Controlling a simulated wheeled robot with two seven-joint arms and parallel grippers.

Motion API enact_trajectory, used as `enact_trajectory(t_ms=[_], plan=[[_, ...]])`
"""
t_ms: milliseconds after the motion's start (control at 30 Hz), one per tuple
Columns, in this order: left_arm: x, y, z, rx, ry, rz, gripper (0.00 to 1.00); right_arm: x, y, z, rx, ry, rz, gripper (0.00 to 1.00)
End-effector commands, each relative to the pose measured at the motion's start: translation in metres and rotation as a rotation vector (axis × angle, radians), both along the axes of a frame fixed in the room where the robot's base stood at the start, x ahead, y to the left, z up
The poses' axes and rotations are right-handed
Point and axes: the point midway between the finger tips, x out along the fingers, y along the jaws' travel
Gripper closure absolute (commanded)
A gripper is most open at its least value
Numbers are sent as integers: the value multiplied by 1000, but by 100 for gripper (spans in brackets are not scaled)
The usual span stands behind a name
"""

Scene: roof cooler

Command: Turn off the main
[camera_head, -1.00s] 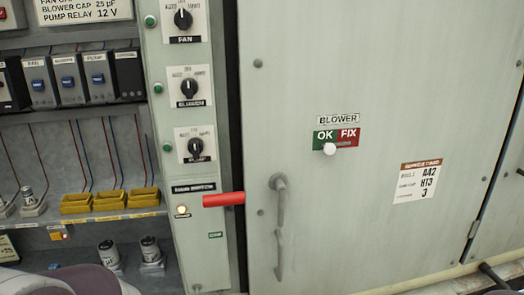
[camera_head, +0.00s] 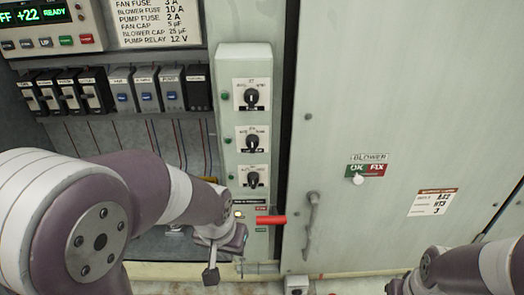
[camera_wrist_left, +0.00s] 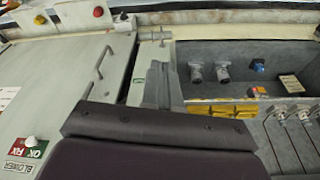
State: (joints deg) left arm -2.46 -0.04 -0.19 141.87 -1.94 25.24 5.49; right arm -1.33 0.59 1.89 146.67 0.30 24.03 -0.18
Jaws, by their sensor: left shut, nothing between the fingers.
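The main switch's red handle (camera_head: 271,219) sticks out horizontally to the right, low on the narrow grey-green panel (camera_head: 245,60). A small lit lamp (camera_head: 239,213) is just left of it. My left gripper (camera_head: 211,274) is shut and empty, pointing down, to the left of and below the handle and apart from it. In the left wrist view the closed grey fingers (camera_wrist_left: 158,82) lie over the panel area, and I cannot make out the red handle there. My right arm shows at the bottom right of the head view, but its gripper cannot be made out.
Three rotary knobs, the top one (camera_head: 251,97) included, sit above the handle. The closed door (camera_head: 390,90) at right carries a long pull handle (camera_head: 310,222) close to the red handle. Left is an open bay with breakers (camera_head: 95,90) and yellow trays (camera_wrist_left: 218,109).

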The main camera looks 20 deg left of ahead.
Motion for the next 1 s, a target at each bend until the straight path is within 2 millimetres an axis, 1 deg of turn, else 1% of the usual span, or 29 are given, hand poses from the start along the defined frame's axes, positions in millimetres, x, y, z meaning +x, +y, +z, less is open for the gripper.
enact_trajectory(t_ms=[33,100,167,200,300,400,500,667,767,867,1000], plan=[[17,-8,52,0,-26,14,100,0,0,33,0,0,0,57],[39,-22,78,4,-50,56,100,0,0,29,0,0,0,57],[53,-33,102,10,-72,101,100,-1,0,25,0,2,0,57],[59,-39,117,13,-85,131,100,-1,0,23,0,2,0,57],[70,-51,152,19,-119,200,100,-1,0,22,0,2,0,57],[73,-57,171,20,-138,245,100,0,0,22,0,2,0,57],[73,-57,175,22,-141,259,100,0,0,22,0,1,0,57],[73,-57,174,22,-140,257,100,0,0,22,0,1,0,57],[74,-57,171,21,-139,257,100,0,0,19,0,1,0,57],[77,-56,157,22,-139,257,100,0,0,6,0,1,0,57],[86,-53,126,21,-138,258,100,0,0,-25,0,1,0,57]])
